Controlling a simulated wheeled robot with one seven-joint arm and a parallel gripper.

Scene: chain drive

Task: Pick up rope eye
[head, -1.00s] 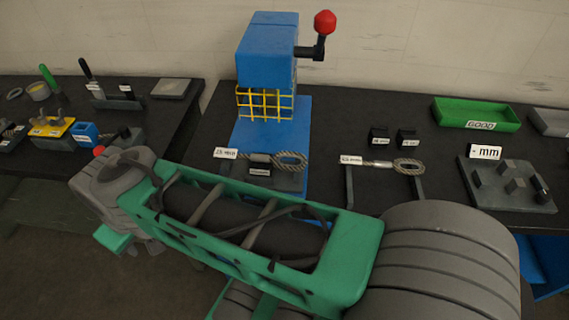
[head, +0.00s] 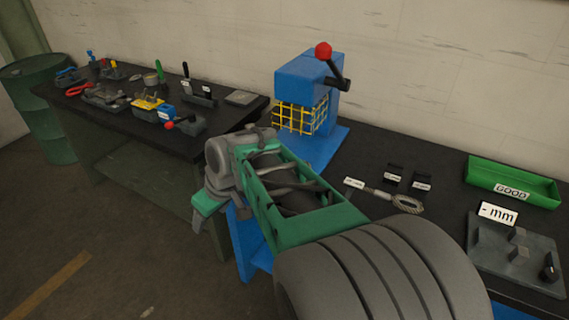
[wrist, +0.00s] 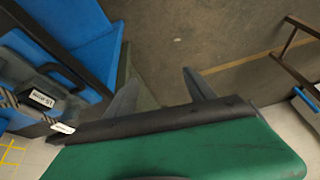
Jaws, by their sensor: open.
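A grey wire rope eye (head: 407,204) with a metal sleeve and a white label lies on the black bench, right of the blue press, in the head view.
The blue press (head: 308,92) with a yellow guard and red-knobbed lever stands behind my arm. A green GOOD tray (head: 512,182) and a grey block fixture (head: 515,255) are at right. A left table (head: 120,118) holds several tools; a green drum (head: 42,105) stands beyond.

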